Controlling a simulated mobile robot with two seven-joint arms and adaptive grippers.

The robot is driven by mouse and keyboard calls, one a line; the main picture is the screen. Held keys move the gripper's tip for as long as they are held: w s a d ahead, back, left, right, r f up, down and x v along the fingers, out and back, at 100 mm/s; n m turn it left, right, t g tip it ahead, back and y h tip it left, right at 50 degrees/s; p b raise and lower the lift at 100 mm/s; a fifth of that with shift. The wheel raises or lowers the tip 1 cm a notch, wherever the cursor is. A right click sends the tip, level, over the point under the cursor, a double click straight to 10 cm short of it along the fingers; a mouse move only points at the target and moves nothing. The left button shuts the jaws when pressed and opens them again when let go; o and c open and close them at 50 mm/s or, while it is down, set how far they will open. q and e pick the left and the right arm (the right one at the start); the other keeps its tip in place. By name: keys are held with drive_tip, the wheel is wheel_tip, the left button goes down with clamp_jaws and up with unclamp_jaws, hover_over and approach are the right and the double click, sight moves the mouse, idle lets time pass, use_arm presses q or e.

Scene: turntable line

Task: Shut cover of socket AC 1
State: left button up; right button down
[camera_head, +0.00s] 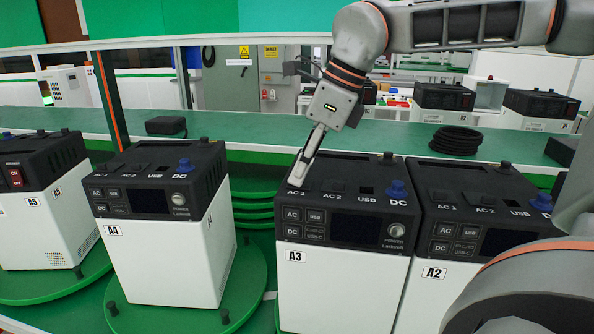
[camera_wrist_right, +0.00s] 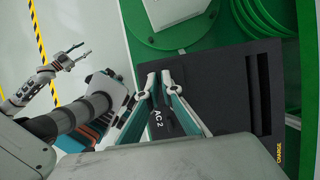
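My right gripper (camera_head: 300,181) reaches down from the upper right onto the left part of the top of the white-and-black unit A3 (camera_head: 338,265), at the socket marked AC 1. Its fingers hide most of the AC 1 cover, so I cannot tell whether it is raised or flat. In the right wrist view the gripper's fingertips (camera_wrist_right: 159,80) are close together over the black top (camera_wrist_right: 217,90), with nothing visible held. The AC 2 cover (camera_head: 333,186) looks flat. My left gripper (camera_wrist_right: 76,57) seems open and empty, away from the unit.
Unit A2 (camera_head: 455,265) stands close on the right of A3. Unit A4 (camera_head: 160,255) stands on a green turntable (camera_head: 245,300) to the left, with A5 (camera_head: 38,225) beyond. A blue knob (camera_head: 397,188) rises at A3's DC socket. A green bench (camera_head: 255,128) runs behind.

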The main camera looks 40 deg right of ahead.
drive_tip(key=c, duration=2.2)
unclamp_jaws()
drive_tip(key=shift+s+a, duration=0.1)
drive_tip(key=shift+s, duration=0.05)
drive_tip(key=shift+c, duration=0.2)
drive_tip(key=shift+a, duration=0.1)
drive_tip(key=shift+r, duration=0.2)
drive_tip(key=v, duration=1.1)
drive_tip(key=shift+s+d+r, duration=0.15)
drive_tip(key=shift+d+r, duration=0.1)
